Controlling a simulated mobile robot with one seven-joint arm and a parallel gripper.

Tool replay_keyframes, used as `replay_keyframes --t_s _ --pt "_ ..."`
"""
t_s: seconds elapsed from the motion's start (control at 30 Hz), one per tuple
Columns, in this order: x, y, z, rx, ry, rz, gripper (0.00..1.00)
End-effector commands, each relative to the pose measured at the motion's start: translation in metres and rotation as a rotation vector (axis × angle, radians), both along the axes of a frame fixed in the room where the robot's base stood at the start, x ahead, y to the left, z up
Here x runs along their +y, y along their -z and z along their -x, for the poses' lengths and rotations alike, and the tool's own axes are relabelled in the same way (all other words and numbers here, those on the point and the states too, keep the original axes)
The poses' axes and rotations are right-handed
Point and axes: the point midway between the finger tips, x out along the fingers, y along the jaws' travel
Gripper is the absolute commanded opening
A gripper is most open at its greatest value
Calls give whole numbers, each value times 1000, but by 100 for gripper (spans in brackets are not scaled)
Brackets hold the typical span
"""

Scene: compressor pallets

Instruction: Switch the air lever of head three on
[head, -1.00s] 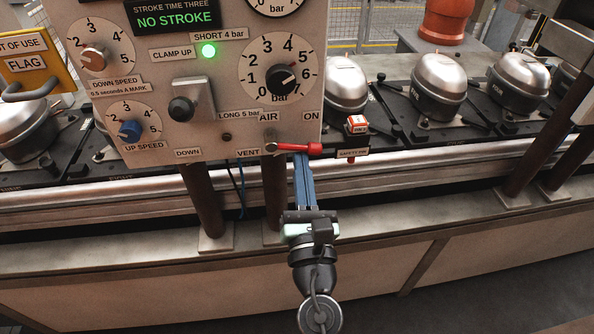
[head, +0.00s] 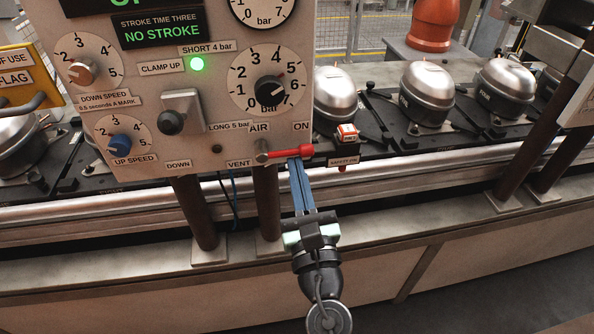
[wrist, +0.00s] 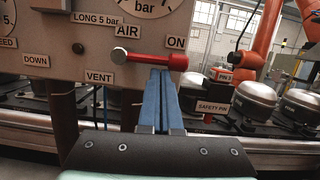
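The red air lever (head: 285,154) is on the lower right of the grey control panel (head: 215,112). It points right from its pivot and tilts slightly up, below the ON label (head: 301,126); the VENT label (head: 239,163) is at lower left of the pivot. In the wrist view the lever (wrist: 150,60) runs nearly level to a thick red end. My gripper (head: 294,163) comes up from below, its two blue fingers side by side and shut. In the wrist view the fingertips (wrist: 160,70) meet the lever's underside near its end, apparently touching; nothing shows between them.
A safety pin holder with a red and white tag (head: 347,133) sits just right of the lever. Silver compressors (head: 427,92) stand on the black pallets behind. Brown posts (head: 268,205) hold the panel. A pale ledge (head: 400,212) runs below, with free space in front.

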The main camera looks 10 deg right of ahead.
Motion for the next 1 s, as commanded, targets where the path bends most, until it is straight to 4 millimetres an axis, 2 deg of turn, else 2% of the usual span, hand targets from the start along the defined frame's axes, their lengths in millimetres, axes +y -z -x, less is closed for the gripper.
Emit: replay_keyframes --t_s 0.1,0.23,0.5,0.57,0.8,1.0 --pt "1 0 0 -2 -1 -1 0" --pt "1 10 -1 -1 -1 -1 0" --pt "4 50 -7 0 -1 -1 0" --pt "4 48 7 2 1 2 0" --pt "4 59 53 2 0 0 0" --pt "3 65 79 1 0 1 0"
